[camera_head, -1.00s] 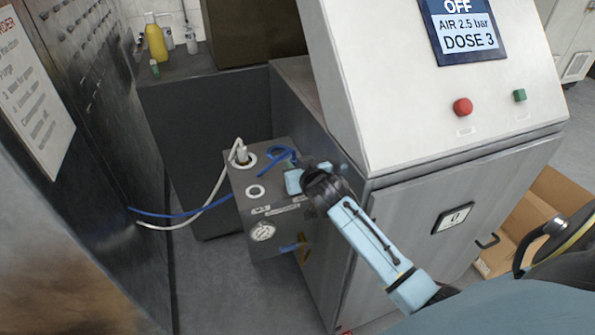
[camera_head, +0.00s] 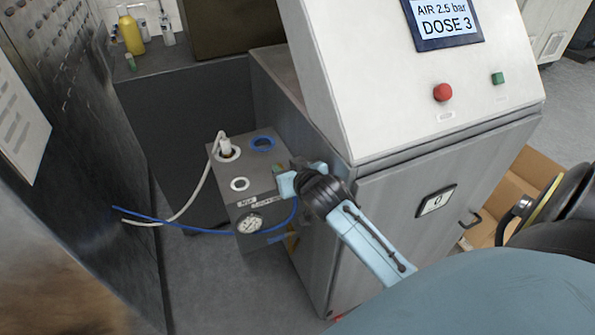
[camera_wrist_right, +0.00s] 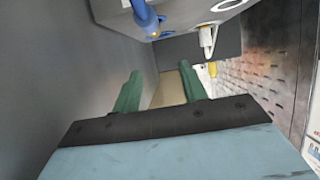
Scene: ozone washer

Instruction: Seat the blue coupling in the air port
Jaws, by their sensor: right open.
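A grey port box (camera_head: 265,178) stands beside the machine. The blue-ringed port (camera_head: 262,143) on its top looks empty in the head view. The blue coupling (camera_wrist_right: 145,14) shows at the top of the right wrist view, near a blue ring and outside my fingers. I cannot tell whether it is in the port or in front of it. Its blue hose (camera_head: 190,223) loops past the box front and rises towards my gripper. My right gripper (camera_head: 300,182) is at the box's right edge; in the wrist view its green fingers (camera_wrist_right: 160,92) are apart, with nothing between them. My left gripper is out of view.
A white coupling (camera_head: 226,148) with a white hose stands in the rear left port. A white-ringed port (camera_head: 239,184) looks empty. A gauge (camera_head: 249,223) is on the box front. The machine cabinet (camera_head: 385,215) is close on the right, the perforated metal wall (camera_head: 75,130) on the left.

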